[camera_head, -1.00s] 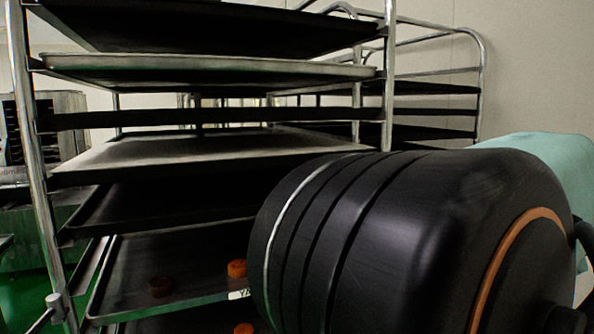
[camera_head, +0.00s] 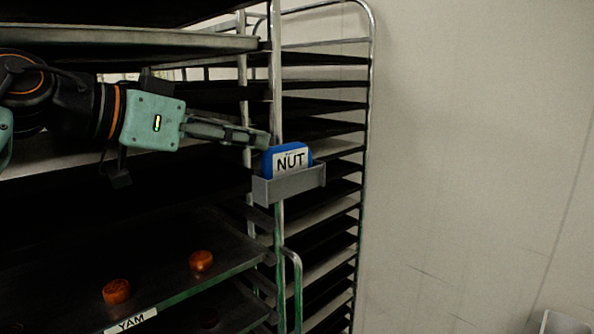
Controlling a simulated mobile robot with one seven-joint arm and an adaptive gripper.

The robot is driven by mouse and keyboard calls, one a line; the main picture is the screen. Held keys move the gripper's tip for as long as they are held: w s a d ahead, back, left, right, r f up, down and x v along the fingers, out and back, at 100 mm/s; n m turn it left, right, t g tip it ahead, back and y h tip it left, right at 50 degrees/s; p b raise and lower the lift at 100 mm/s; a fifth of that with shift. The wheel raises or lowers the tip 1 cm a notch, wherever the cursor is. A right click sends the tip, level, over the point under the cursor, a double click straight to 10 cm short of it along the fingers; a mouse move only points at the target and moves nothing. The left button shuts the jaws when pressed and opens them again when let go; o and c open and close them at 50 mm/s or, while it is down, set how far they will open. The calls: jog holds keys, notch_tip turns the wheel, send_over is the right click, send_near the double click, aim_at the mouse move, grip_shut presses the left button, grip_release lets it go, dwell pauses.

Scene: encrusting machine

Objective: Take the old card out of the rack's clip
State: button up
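The old card is a blue card with a white label reading NUT (camera_head: 291,160). It sits upright in the grey clip (camera_head: 289,187) fixed to the rack's front post. The clip hides the card's lower edge. My gripper (camera_head: 266,140) reaches in from the left, its fingertips at the card's upper left edge. The fingers show side-on and overlap, so I cannot tell whether they are open or shut, or whether they touch the card.
The metal rack (camera_head: 277,100) holds several dark trays. A lower tray (camera_head: 228,268) carries orange round pieces (camera_head: 117,291) and a label reading YAM (camera_head: 131,321). A second rack (camera_head: 370,100) stands behind. A plain wall (camera_head: 480,150) is at right, with open space before it.

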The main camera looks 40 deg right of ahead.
aim_at(284, 145)
jog(key=x, duration=0.5)
jog(key=shift+w+f+p, duration=0.15)
jog(key=shift+w+p, duration=0.05)
jog(key=shift+p, duration=0.2)
jog(key=p+x, duration=0.1)
jog(key=x, duration=0.4)
jog(key=shift+d+p, duration=0.15)
jog(key=shift+p, duration=0.2)
grip_shut()
